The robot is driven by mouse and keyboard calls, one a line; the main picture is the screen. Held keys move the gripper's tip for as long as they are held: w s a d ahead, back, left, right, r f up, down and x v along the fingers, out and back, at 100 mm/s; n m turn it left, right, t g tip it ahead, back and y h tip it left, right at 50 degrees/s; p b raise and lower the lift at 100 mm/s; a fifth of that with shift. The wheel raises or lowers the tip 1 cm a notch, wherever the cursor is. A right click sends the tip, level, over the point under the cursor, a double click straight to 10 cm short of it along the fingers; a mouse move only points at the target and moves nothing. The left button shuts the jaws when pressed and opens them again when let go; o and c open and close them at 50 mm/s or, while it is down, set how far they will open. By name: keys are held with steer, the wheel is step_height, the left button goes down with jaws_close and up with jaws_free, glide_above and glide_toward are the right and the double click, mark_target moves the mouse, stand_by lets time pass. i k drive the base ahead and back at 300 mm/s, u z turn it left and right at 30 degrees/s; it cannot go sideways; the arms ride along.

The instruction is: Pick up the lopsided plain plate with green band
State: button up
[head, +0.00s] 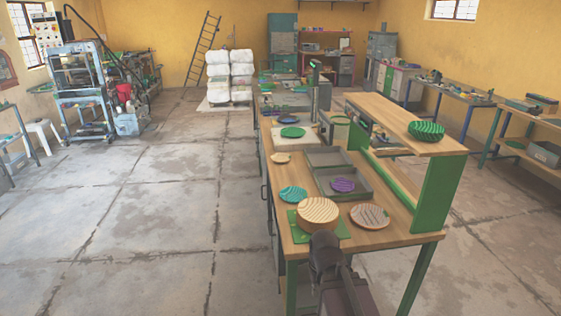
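No plate clearly shows a green band at this size. A small pale tan plate (281,157) of uneven outline lies on the bench left of the grey trays; any band on it is too small to see. A tall tan striped stack or plate (318,209) sits on a green mat (342,229) near the bench's front. A brownish striped plate (370,216) lies to its right and a teal plate (293,194) behind it to the left. My gripper (324,240) is dark, at the mat's front edge, just before the tan stack. Its fingers are not clearly visible.
A purple plate (342,185) lies in the front grey tray (358,188); the rear tray (328,157) looks empty. Green (292,132) and dark blue (288,120) plates lie farther back. A raised shelf (390,123) with a green stack (427,130) borders the right. Open floor lies left.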

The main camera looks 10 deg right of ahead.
mark_target(279, 157)
steer(key=z, duration=0.95)
steer(key=k, duration=0.1)
steer(key=u, duration=2.9)
steer(key=i, duration=3.45)
steer(key=u, duration=0.05)
